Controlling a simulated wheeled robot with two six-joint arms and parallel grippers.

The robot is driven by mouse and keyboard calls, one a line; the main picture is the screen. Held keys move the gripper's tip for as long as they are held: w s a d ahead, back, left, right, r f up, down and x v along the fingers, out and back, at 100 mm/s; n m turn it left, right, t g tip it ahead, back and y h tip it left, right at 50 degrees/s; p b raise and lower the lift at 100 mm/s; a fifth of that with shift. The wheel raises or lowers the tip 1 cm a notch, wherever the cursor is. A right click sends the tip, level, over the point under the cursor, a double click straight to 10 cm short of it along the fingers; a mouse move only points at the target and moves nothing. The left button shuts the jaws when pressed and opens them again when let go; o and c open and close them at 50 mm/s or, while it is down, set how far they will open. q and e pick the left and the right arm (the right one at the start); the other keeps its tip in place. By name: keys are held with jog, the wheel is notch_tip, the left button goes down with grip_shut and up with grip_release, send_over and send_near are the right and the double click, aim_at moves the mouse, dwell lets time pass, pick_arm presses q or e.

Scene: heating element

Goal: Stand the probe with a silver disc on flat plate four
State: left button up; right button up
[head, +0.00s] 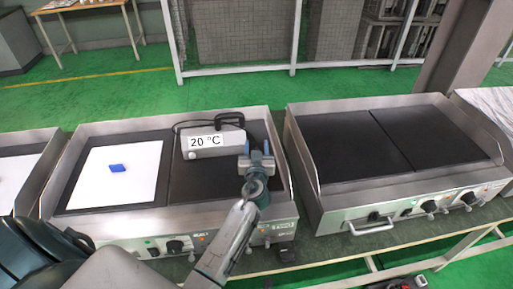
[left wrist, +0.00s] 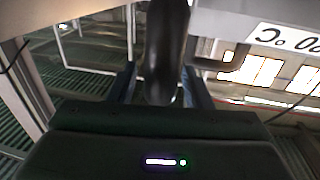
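The probe (head: 211,143) is a grey box reading 20 °C with a black handle on top. It stands on the right plate (head: 190,190) of the middle griddle. No silver disc shows. My left gripper (head: 257,149) is open, just right of the box in the head view. In the left wrist view, a thick black bar, likely the probe's handle (left wrist: 167,45), reaches down between the open fingers (left wrist: 160,92), with a gap on its left. The box's label (left wrist: 285,40) shows upside down there. Flat plate four cannot be identified by a readable label. My right gripper is not in view.
A white surface (head: 95,185) with a small blue piece (head: 117,168) lies on the middle griddle's left side. The right griddle (head: 330,180) has two dark, empty plates and raised metal side walls. Knobs and a front handle (head: 370,228) stick out from it.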

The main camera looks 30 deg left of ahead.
pick_arm(q)
jog(key=shift+s+r, duration=0.1)
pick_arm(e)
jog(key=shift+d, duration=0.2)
pick_arm(q)
jog(key=shift+s+d, duration=0.2)
jog(key=b+v, duration=0.3)
jog(key=v, duration=0.8)
jog(key=shift+s, duration=0.25)
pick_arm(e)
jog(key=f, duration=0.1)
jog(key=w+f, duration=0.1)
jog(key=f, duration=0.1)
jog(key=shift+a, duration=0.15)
pick_arm(q)
jog(key=shift+w+d, duration=0.1)
